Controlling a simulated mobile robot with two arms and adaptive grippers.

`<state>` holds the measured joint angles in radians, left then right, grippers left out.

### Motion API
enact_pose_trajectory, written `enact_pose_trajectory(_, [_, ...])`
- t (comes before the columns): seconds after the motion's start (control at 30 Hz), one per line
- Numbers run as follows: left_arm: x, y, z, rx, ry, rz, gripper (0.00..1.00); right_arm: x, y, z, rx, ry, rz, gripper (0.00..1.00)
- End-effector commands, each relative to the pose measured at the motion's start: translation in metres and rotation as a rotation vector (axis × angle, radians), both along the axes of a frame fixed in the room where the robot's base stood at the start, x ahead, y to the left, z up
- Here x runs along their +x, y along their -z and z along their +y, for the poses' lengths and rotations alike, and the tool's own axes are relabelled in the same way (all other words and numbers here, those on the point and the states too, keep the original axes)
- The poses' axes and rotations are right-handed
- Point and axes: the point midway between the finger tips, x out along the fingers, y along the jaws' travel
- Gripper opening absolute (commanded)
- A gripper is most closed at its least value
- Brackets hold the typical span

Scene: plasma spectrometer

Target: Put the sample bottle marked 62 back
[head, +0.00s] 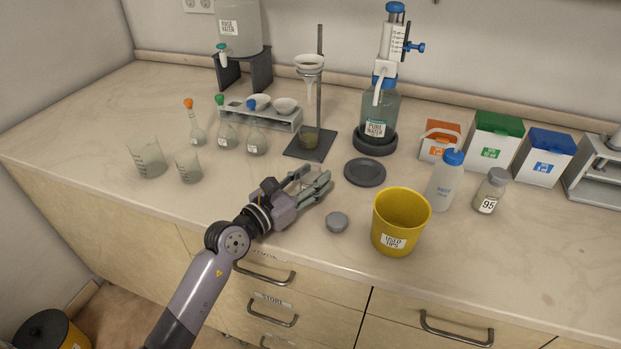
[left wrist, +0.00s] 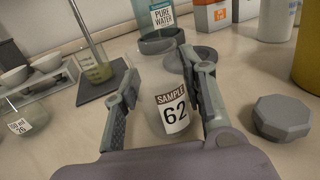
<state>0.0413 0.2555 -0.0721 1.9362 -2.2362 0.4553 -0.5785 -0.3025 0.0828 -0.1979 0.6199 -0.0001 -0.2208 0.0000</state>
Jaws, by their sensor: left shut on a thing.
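My left gripper (head: 311,187) reaches in over the bench, its fingers pointing up and right. In the left wrist view the same gripper (left wrist: 158,92) is shut on the sample bottle marked 62 (left wrist: 172,112). The bottle is clear, with a white label facing the wrist camera. In the head view the fingers hide most of it, and I cannot tell whether it touches the bench. A grey faceted cap (head: 337,222) lies on the bench to the right of the gripper; it also shows in the left wrist view (left wrist: 284,117). My right gripper is not in view.
A yellow used-tips bin (head: 400,222) stands right of the cap. A grey round disc (head: 365,172) and the stand base (head: 310,145) lie behind the gripper. A blue-capped bottle (head: 445,182) and bottle 95 (head: 490,192) stand farther right. Beakers (head: 148,157) stand left.

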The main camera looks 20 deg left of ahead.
Motion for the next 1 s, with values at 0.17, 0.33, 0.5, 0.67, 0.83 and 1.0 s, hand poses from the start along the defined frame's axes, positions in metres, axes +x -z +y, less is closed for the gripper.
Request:
enact_pose_trajectory(0.17, [0.0,0.002,0.0,0.0,0.0,0.0,0.44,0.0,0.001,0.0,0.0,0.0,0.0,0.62])
enact_pose_trajectory(0.33, [0.0,0.002,0.0,0.0,0.0,0.0,0.55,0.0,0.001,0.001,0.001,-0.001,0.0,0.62])
enact_pose_trajectory(0.5, [0.0,0.002,0.0,0.0,0.0,0.0,0.58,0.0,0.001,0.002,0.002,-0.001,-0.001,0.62])
enact_pose_trajectory(0.67, [0.0,0.002,0.0,0.0,0.0,0.0,0.58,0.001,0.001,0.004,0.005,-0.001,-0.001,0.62])
enact_pose_trajectory(0.83, [-0.009,0.002,0.005,0.001,-0.001,0.002,0.58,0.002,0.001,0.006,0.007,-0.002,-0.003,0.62])
enact_pose_trajectory(1.0, [-0.039,0.003,0.018,0.003,-0.001,0.003,0.58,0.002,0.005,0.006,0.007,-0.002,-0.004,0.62])
